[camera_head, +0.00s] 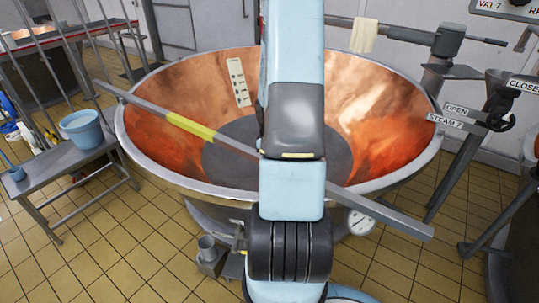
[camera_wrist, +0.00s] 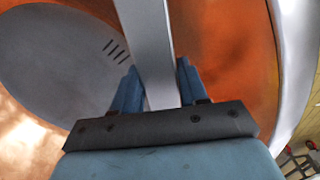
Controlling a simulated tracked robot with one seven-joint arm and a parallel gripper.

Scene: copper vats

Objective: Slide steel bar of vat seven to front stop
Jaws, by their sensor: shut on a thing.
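The copper vat (camera_head: 188,85) stands in the middle of the head view, its bowl seemingly empty. A grey steel bar (camera_head: 375,208) with a yellow band (camera_head: 190,126) lies slantwise across its steel rim. The bar's far left end sticks out past the left rim and its near right end past the front right rim. In the wrist view the bar (camera_wrist: 150,40) runs between the blue fingers of my gripper (camera_wrist: 157,85), which is shut on it. In the head view my arm hides the gripper and the bar's middle. I cannot make out the front stop.
A grey bench (camera_head: 55,160) with a blue bucket (camera_head: 82,130) stands left of the vat. Valve handles with OPEN, STEAM 7 and CLOSED labels (camera_head: 445,121) are at the right. A pale cloth (camera_head: 363,36) hangs on a horizontal arm behind.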

